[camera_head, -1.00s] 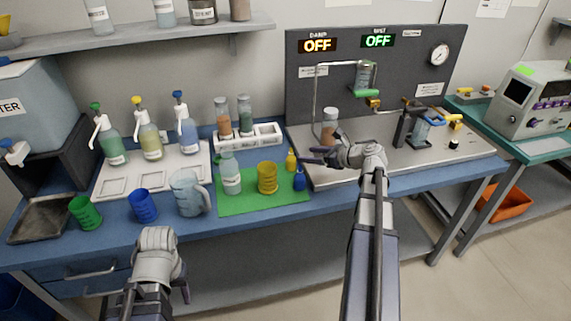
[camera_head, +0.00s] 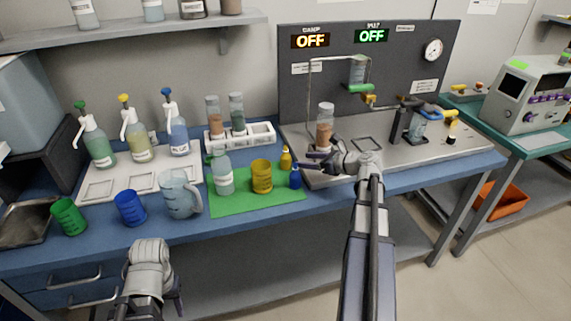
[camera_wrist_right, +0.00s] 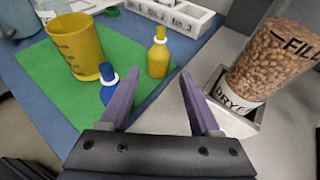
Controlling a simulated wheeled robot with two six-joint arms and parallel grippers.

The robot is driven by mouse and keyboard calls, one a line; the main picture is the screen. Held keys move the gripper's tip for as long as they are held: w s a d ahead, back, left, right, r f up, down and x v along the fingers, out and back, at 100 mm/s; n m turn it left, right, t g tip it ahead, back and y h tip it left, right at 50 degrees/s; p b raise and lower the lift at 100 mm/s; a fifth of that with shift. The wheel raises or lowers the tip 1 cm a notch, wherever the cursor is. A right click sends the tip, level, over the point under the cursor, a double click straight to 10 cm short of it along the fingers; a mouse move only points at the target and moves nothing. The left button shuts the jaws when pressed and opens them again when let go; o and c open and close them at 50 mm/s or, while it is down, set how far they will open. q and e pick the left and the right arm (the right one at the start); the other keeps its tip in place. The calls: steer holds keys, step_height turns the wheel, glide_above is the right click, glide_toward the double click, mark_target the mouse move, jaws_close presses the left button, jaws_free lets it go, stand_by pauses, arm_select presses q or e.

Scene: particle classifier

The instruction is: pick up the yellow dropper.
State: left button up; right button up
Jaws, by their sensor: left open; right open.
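The yellow dropper (camera_head: 286,159) is a small bottle standing upright on the right part of the green mat (camera_head: 225,204), with the blue dropper (camera_head: 295,178) just in front of it. In the right wrist view the yellow dropper (camera_wrist_right: 158,55) shows with a white collar, beyond the two fingertips and apart from them. My right gripper (camera_head: 318,162) is open and empty, just right of the droppers. Its purple fingers also show in the right wrist view (camera_wrist_right: 160,98). My left gripper (camera_head: 165,300) is at the lower left, in front of the table, away from the droppers.
A yellow cup (camera_head: 262,177) and a bottle (camera_head: 222,178) stand on the mat. A bottle of brown pellets (camera_head: 325,130) stands on the metal plate close behind my right gripper. A white rack (camera_head: 257,133) is behind the mat. A clear pitcher (camera_head: 178,195) stands left of it.

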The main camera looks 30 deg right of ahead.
mark_target(290, 159)
steer(key=shift+b+x, duration=0.5)
steer(key=shift+x, duration=0.7)
steer(key=shift+b+x, duration=0.9)
steer(key=shift+x, duration=1.85)
steer(key=shift+a+r, duration=0.1)
steer(key=shift+r, duration=0.05)
jaws_close()
